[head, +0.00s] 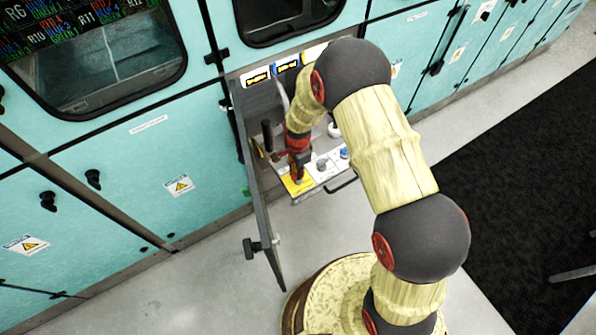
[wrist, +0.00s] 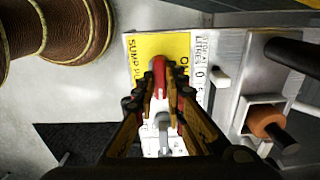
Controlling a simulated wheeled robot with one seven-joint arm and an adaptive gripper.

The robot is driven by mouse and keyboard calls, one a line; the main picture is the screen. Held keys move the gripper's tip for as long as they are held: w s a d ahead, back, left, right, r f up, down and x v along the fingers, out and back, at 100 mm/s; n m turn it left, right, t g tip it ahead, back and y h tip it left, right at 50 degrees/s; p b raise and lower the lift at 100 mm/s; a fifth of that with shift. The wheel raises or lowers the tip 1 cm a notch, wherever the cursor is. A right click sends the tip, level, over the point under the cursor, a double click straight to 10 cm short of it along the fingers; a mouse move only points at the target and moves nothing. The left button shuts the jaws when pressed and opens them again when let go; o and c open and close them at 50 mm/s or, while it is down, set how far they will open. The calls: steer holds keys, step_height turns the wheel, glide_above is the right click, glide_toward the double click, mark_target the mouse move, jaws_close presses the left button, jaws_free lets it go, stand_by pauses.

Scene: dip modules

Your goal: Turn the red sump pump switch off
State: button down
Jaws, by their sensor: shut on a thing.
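The red sump pump switch (wrist: 159,66) stands on a yellow label (wrist: 142,48) reading "SUMP" and "ON" in the wrist view. My gripper (wrist: 162,100) is closed around the switch, with a finger on each side of it. The lower part of the switch is partly hidden by the fingers. In the head view my gripper (head: 299,168) reaches down to the panel (head: 318,182) just above the yellow label (head: 296,186). The switch itself cannot be made out clearly there.
An open cabinet door (head: 257,185) stands close on the left of my gripper. A blue knob (head: 344,153) and a light knob (head: 322,163) sit right of the label. A black handle (wrist: 290,55) and a brown-capped part (wrist: 266,122) are at the right in the wrist view.

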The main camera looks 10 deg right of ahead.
steer(key=c, duration=1.9)
jaws_free()
steer(key=shift+o, duration=0.3)
step_height(320, 180, up, 12)
